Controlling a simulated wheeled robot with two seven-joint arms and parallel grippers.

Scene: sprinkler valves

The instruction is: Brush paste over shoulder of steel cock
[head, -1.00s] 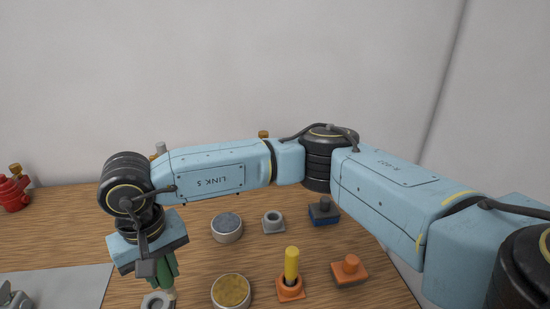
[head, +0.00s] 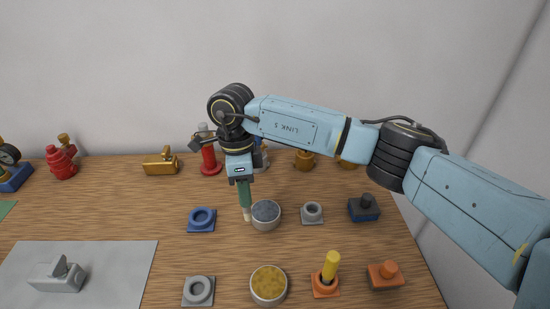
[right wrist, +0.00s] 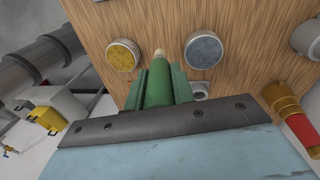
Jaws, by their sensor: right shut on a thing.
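My right gripper (head: 243,180) points down, shut on the green handle of a brush (head: 245,194). The brush's pale tip is just left of a round tub of grey-blue paste (head: 266,213) in the head view; I cannot tell whether it touches the rim. In the right wrist view the gripper (right wrist: 158,80) holds the brush (right wrist: 158,90) upright between its fingers, with the grey-blue tub (right wrist: 204,50) at upper right. A grey metal piece, seemingly the steel cock (head: 60,275), lies on a grey mat (head: 120,258) at front left. My left gripper is out of view.
A yellow paste tub (head: 268,284) stands in front. Around are a blue ring (head: 202,219), a grey ring (head: 198,290), an orange holder with a yellow stick (head: 328,275) and an orange block (head: 384,275). Brass (head: 160,163) and red valves (head: 61,160) line the back.

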